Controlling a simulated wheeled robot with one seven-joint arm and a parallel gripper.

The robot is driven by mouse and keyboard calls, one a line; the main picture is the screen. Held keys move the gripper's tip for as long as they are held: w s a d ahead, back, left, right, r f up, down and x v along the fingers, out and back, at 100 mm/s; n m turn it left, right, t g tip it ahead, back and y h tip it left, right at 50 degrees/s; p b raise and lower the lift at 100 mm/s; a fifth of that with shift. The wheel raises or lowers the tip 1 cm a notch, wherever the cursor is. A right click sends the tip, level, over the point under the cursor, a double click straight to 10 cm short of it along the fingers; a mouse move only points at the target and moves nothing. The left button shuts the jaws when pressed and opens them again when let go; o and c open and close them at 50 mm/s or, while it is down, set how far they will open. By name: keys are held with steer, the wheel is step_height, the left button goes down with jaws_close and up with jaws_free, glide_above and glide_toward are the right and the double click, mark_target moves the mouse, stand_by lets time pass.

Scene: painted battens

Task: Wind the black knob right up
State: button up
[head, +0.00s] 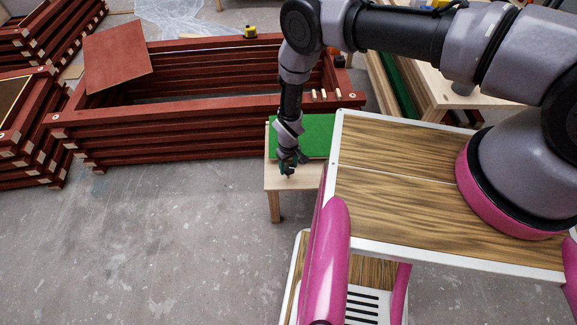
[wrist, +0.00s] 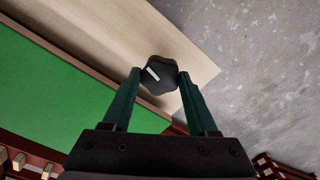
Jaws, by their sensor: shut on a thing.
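The black knob (wrist: 159,75) shows in the wrist view, lobed, with a white mark on its top. It sits at the wooden surface (wrist: 195,68) of a low table, beside a green panel (wrist: 45,85). My gripper (wrist: 160,80) has its two green fingers on either side of the knob, shut on it. In the head view my gripper (head: 288,172) points down over the near part of the low wooden table (head: 285,182), in front of the green panel (head: 316,136). The knob is too small and covered to make out in the head view.
Stacked dark red battens form a long frame (head: 180,148) behind and left of the table, with a red board (head: 117,55) on it. More red stacks stand at the far left. A wooden bench (head: 430,85) is at the back right. The grey floor (head: 150,240) at front left is clear.

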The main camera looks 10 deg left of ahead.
steer(key=m, duration=0.4)
steer(key=shift+m, duration=0.3)
steer(key=m, duration=0.3)
steer(key=shift+m, duration=0.3)
steer(key=m, duration=1.2)
steer(key=shift+m, duration=0.3)
steer(key=m, duration=0.3)
steer(key=shift+m, duration=0.4)
steer(key=m, duration=0.3)
steer(key=shift+m, duration=2)
